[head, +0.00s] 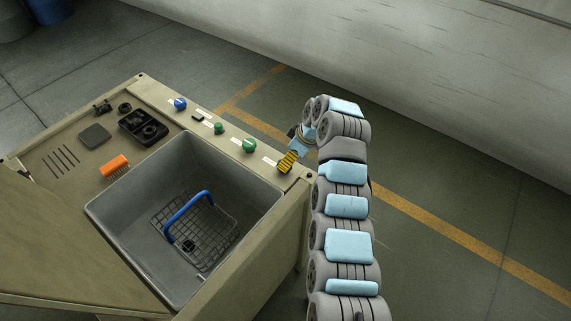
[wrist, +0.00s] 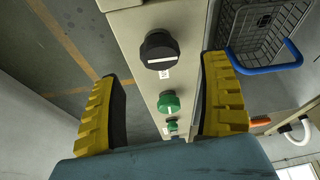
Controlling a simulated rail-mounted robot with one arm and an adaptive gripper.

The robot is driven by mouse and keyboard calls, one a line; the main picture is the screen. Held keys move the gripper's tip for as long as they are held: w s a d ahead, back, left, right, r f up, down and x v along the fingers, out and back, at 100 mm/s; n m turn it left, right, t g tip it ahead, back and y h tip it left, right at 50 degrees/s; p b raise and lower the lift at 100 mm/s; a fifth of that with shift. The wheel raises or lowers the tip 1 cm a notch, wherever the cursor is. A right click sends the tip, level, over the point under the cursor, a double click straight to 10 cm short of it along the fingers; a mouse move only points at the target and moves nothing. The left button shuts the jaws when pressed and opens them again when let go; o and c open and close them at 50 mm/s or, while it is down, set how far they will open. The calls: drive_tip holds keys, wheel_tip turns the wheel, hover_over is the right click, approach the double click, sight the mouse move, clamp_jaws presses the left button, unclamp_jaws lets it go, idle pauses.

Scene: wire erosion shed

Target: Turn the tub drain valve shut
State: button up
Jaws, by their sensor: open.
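A row of knobs runs along the bench's panel strip; their small labels are unreadable, so I cannot tell which is the tub drain valve. In the wrist view, a black knob (wrist: 158,50) with a white bar running across the picture lies ahead, between the lines of my fingers. A green knob (wrist: 168,103) with an upright white bar is below it in the picture. My gripper (head: 287,161) has yellow ribbed fingers and hides the black knob in the head view. In the wrist view, my gripper (wrist: 162,75) is open and empty, apart from the black knob.
The grey tub (head: 130,231) holds a wire basket with a blue handle (head: 188,210). Another green knob (head: 249,146), a smaller green one (head: 219,128) and a blue knob (head: 180,103) line the strip. An orange brush (head: 114,166) and black tray (head: 143,127) are left.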

drive_tip(key=shift+x, duration=2.75)
drive_tip(key=c, duration=1.2)
